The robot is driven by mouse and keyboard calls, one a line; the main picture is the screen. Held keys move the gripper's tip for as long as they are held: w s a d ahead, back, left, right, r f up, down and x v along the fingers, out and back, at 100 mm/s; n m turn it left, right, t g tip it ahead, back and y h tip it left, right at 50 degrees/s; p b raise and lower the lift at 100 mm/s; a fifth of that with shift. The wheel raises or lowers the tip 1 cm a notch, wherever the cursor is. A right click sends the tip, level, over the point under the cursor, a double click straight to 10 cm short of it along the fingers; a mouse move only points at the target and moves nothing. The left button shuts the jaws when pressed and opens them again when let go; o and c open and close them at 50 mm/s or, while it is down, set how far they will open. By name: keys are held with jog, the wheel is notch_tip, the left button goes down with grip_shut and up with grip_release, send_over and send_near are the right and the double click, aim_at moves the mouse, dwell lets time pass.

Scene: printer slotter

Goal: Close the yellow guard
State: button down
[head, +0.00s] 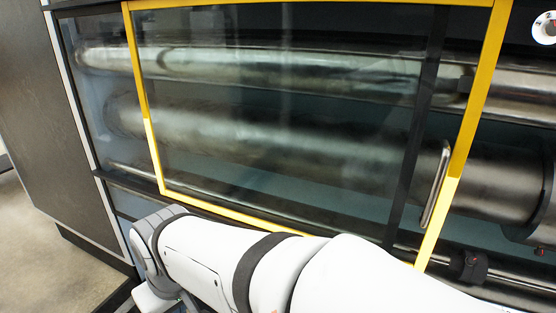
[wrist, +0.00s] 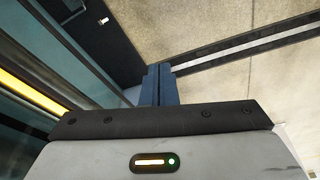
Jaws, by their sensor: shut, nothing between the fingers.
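The yellow guard (head: 300,235) fills the middle of the head view. It is a yellow frame around a clear pane, with a metal handle (head: 436,185) on its right side. Dark metal rollers show through the pane, and to the right of the frame the rollers stand uncovered. In the wrist view, part of the yellow guard (wrist: 32,92) crosses the left side. My gripper (wrist: 155,80) shows there as two blue fingers close together, shut and empty. The fingers are apart from the handle, which is not seen in that view. The head view shows my white arm but not the fingers.
Uncovered rollers (head: 500,180) lie right of the guard, with a thin rod and black collar (head: 469,266) below. A dark cabinet side panel (head: 40,100) stands at the left. Clear concrete floor (head: 45,255) shows at lower left and in the wrist view (wrist: 230,95).

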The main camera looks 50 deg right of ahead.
jog(key=w+d+r+m+h, duration=0.2)
jog(key=d+r+m, duration=0.25)
jog(key=d, duration=0.35)
jog(key=m+g+h+p, duration=0.1)
jog(key=m+g+h, duration=0.2)
jog(key=m+g, duration=0.75)
send_near(398, 181)
jog(key=s+a+r+m+t, duration=0.3)
jog(key=a, duration=0.1)
jog(key=shift+g, duration=0.25)
jog(key=p+x, duration=0.1)
jog(key=x, duration=0.8)
jog(key=shift+s+d+f, duration=0.1)
jog(key=shift+d+f, duration=0.05)
jog(key=shift+f, duration=0.05)
jog(key=s, duration=0.1)
jog(key=s+p, duration=0.1)
jog(key=shift+s+d+r, duration=0.1)
jog(key=shift+s+r, duration=0.1)
jog(key=shift+s, duration=0.05)
jog(key=shift+s+d+f, duration=0.1)
jog(key=shift+s, duration=0.5)
